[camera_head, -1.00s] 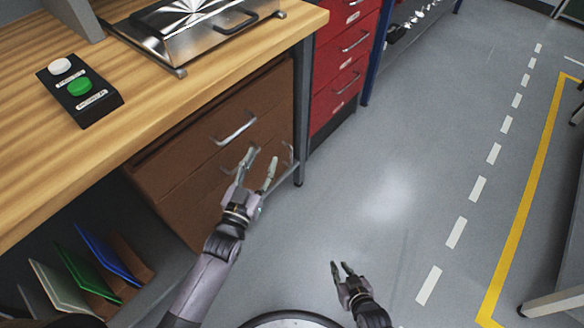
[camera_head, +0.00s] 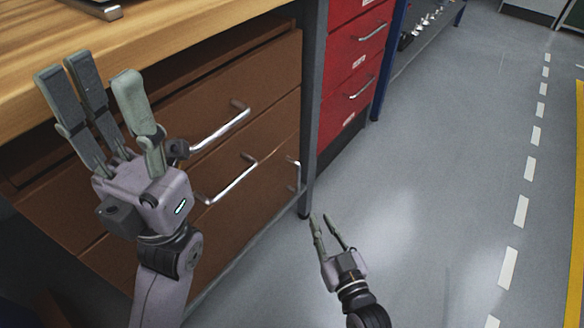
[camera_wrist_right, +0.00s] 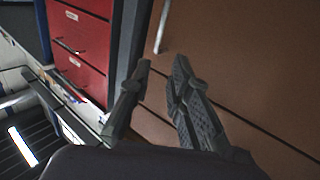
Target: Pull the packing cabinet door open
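The brown cabinet (camera_head: 255,197) stands under the wooden bench, its fronts looking shut. Two horizontal bar handles show, an upper one (camera_head: 222,128) and a lower one (camera_head: 232,181). A short upright handle (camera_head: 294,174) sits at the right edge; an upright handle also shows in the right wrist view (camera_wrist_right: 161,27). Which panel is the door I cannot tell for sure. My left gripper (camera_head: 103,88) is open and empty, fingers up, before the cabinet's left part and hiding some of it. My right gripper (camera_head: 323,222) is open and empty, below and right of the upright handle, apart from it.
The wooden bench top (camera_head: 190,28) overhangs the cabinet. A grey bench leg (camera_head: 312,100) stands at its right edge, beside a red drawer unit (camera_head: 350,65). The grey floor (camera_head: 430,170) to the right is clear, with white dashes and a yellow line.

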